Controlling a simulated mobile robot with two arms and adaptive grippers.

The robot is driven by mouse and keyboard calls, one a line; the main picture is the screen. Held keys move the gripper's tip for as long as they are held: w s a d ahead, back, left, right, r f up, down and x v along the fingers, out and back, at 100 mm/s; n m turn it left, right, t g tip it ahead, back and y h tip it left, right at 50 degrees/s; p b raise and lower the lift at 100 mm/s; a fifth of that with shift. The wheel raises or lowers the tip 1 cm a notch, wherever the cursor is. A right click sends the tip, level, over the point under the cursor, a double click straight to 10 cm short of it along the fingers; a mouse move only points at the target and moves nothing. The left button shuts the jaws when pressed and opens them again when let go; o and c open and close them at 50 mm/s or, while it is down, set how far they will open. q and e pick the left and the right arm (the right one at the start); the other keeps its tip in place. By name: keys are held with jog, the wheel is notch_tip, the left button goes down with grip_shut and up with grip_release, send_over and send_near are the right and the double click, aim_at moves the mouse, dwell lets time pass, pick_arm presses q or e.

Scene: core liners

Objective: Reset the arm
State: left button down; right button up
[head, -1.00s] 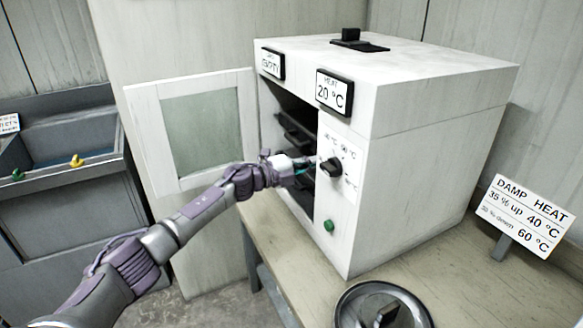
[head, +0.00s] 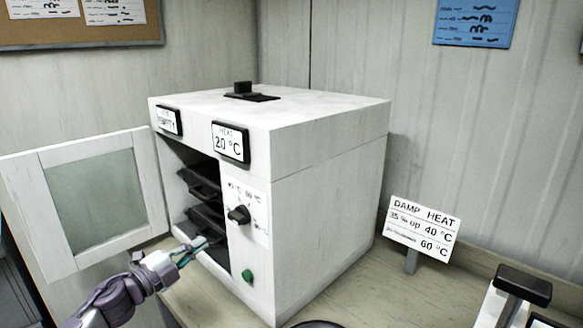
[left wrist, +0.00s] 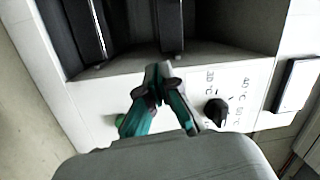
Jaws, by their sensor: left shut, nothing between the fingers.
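My left gripper (head: 190,250) is shut and empty. In the head view it is in front of the lower part of the open chamber of a white oven-like cabinet (head: 325,185), below and left of the dial knob (head: 239,215). In the left wrist view, the gripper's tips (left wrist: 158,72) meet before the cabinet's front, with the knob (left wrist: 215,110) to their right. The knob's panel bears temperature marks. A green button (head: 247,276) sits below the knob. My right gripper is not in view.
The cabinet door (head: 90,200) stands open to the left. Dark trays (head: 205,215) are inside. A "DAMP HEAT" sign (head: 422,228) stands right of the cabinet on the bench (head: 375,290). A white and black device (head: 515,292) is at bottom right.

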pick_arm(q)
jog(key=s+d+f+n+g+y, duration=0.1)
jog(key=s+d+f+n+y, duration=0.1)
jog(key=s+f+n+y, duration=0.45)
jog(key=s+d+f+n+g+y, duration=0.1)
jog(key=s+d+f+n+y, duration=0.2)
jog(key=s+f+n, duration=0.55)
jog(key=s+f+n+g, duration=0.2)
jog(key=s+f+g, duration=0.1)
jog(key=s, duration=0.6)
jog(key=s+f+n+g, duration=0.2)
jog(key=s+g, duration=0.2)
jog(key=s, duration=0.5)
jog(key=s+f+n+g, duration=0.2)
jog(key=s+f+g, duration=0.1)
jog(key=s, duration=0.5)
notch_tip(320, 180, down, 27)
jog(key=s+g, duration=0.2)
jog(key=s+a+f+m, duration=0.1)
jog(key=s+a+f, duration=0.1)
jog(key=s+f, duration=1.3)
jog(key=shift+s+a+f+g+y, duration=0.25)
jog(key=shift+s+g+y, duration=0.1)
jog(key=shift+s+g, duration=0.1)
